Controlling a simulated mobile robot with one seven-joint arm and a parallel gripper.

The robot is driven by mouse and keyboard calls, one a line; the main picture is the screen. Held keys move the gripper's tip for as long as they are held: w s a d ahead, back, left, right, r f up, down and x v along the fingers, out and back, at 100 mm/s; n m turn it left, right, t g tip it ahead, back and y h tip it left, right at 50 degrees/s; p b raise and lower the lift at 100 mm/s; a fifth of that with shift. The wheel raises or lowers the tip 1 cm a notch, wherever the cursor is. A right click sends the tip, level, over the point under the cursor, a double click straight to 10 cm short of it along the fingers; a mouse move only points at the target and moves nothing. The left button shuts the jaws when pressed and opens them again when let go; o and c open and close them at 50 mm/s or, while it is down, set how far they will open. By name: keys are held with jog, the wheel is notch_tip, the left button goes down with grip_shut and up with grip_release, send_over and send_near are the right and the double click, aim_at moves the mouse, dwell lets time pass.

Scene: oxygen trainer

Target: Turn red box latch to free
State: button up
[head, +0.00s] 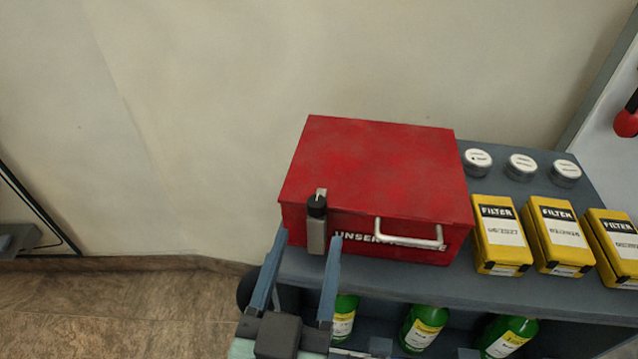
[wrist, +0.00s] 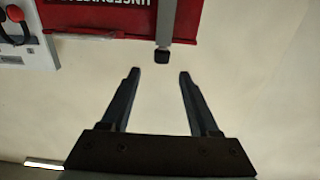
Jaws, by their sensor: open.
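The red box (head: 375,165) sits shut on the grey shelf top, with a silver handle and partly hidden "UNSER..." lettering on its front. Its latch (head: 316,236) is a grey upright bar with a black knob at the top, near the left end of the front face. In the wrist view the latch (wrist: 164,25) hangs from the box (wrist: 100,17), its black knob just beyond my fingertips. My gripper (head: 307,236) is open and empty in front of the box's left end. In the wrist view my gripper (wrist: 158,72) has the knob roughly in line with its gap, apart from both fingers.
Several yellow filter boxes (head: 555,237) stand right of the red box, with round silver-rimmed tins (head: 521,165) behind them. Green bottles (head: 422,328) stand on the level below the shelf top (head: 400,277). A plain wall rises behind; floor is free at left.

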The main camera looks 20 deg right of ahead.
aim_at(318, 195)
jog(key=shift+b+x, duration=1.75)
jog(key=shift+b, duration=0.1)
jog(key=p+x, duration=0.1)
jog(key=x, duration=0.5)
jog(key=shift+w+d+r, duration=0.1)
jog(key=shift+w+r, duration=0.05)
jog(key=shift+w, duration=0.15)
jog(key=shift+w+d, duration=0.25)
jog(key=shift+w, duration=0.15)
grip_shut()
